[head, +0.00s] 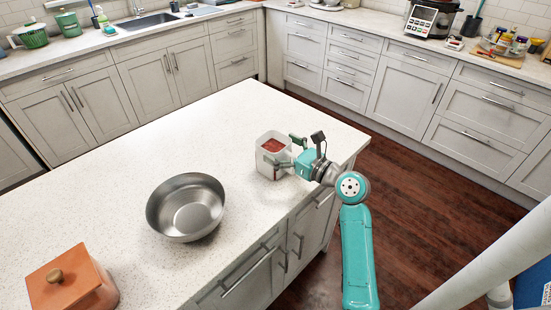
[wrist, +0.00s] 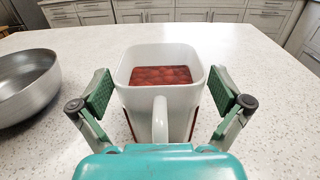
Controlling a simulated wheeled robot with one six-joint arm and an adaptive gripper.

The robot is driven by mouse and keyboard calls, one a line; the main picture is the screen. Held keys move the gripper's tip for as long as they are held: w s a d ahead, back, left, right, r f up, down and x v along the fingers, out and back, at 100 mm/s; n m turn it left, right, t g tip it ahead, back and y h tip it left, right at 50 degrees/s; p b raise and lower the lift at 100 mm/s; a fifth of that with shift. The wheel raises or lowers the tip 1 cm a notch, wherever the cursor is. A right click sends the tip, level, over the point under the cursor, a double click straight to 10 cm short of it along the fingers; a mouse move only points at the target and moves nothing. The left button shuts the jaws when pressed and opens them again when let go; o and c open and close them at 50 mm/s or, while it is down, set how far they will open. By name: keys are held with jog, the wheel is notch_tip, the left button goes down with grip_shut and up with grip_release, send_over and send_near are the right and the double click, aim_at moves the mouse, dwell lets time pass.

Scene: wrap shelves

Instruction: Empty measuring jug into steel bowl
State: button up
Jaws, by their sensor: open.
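The measuring jug (head: 266,150) is a white, squarish container with red contents. It stands upright on the island counter near its right end. In the wrist view the jug (wrist: 160,110) is straight ahead, its handle facing me and red round pieces inside. My gripper (head: 287,151) is at the jug's right side. In the wrist view its green-padded fingers (wrist: 163,100) are open on either side of the jug, with gaps visible. The steel bowl (head: 186,207) stands on the counter to the left of the jug and looks empty. Part of the bowl (wrist: 27,85) shows at the wrist view's left edge.
An orange box-shaped container with a knobbed lid (head: 70,282) sits at the counter's near left. The white speckled island counter (head: 120,165) is clear between bowl and jug. Cabinets and cluttered back counters stand beyond the wooden floor (head: 400,200).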

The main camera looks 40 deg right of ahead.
jog(key=shift+w+a, duration=0.1)
jog(key=shift+w, duration=0.4)
jog(key=c, duration=1.6)
